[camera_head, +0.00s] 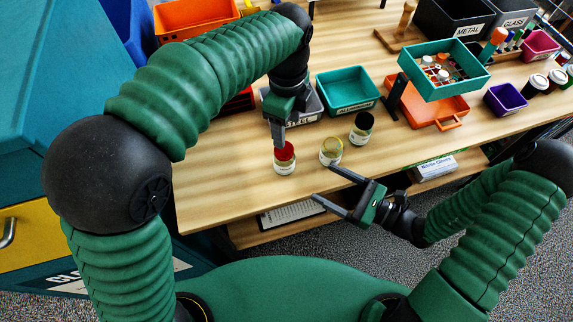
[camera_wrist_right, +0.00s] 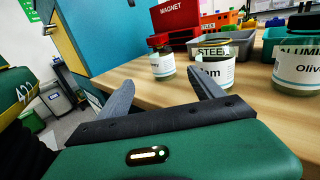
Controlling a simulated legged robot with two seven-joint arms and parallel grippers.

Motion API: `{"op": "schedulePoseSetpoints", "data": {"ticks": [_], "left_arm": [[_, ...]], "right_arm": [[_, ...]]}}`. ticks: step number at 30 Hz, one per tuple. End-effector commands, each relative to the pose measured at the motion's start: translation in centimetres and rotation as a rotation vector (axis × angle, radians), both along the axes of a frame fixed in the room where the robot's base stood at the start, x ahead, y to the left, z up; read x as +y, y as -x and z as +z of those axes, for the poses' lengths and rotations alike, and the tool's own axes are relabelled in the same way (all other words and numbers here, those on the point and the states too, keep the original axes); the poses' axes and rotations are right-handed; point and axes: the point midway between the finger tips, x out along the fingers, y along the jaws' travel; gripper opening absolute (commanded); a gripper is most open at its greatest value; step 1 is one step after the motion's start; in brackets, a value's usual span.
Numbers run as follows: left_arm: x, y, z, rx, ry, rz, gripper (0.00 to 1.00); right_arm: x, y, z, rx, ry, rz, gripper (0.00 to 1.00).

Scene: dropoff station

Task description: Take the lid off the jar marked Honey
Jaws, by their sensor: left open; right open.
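A small glass jar with a red lid (camera_head: 285,151) stands upright at the table's front edge. In the right wrist view, this jar (camera_wrist_right: 162,65) has a label that seems to end in "ney". My left gripper (camera_head: 279,141) points down right at the red lid; its fingers overlap the lid, and I cannot tell whether they touch it. A jar with a pale yellow lid (camera_head: 331,146) and a black-lidded jar (camera_head: 362,122) stand to its right. My right gripper (camera_head: 324,183) is open and empty before the table edge, its fingers pointing toward the jars.
Behind the jars are a grey tray marked STEEL (camera_head: 310,112) and a teal bin (camera_head: 347,86). A teal tray with small items (camera_head: 420,84) stands above an orange bin (camera_head: 437,117) on the right. A box (camera_head: 434,167) lies on the lower shelf. Bare tabletop lies left of the jars.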

Motion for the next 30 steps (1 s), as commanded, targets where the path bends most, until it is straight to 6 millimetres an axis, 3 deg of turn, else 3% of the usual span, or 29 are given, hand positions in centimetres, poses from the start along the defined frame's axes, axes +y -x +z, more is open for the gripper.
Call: {"op": "schedulePoseSetpoints", "data": {"ticks": [4, 8, 24, 30], "left_arm": [[-0.1, -0.1, 0.1, 0.004, 0.001, -0.037, 0.61], [-0.2, -0.2, 0.1, 0.005, 0.000, -0.036, 0.61], [0.1, -0.1, 0.1, 0.004, 0.003, -0.033, 0.61], [-0.1, -0.1, 0.1, 0.004, 0.001, -0.032, 0.61]], "right_arm": [[0.0, -0.9, -0.1, 0.005, -0.023, -0.043, 0.76], [1.5, -1.9, -0.1, 0.005, -0.023, -0.039, 0.76], [12.2, -8.4, -0.1, 0.005, -0.020, -0.036, 0.76], [13.7, -9.7, -0.1, 0.005, -0.020, -0.040, 0.76]]}}
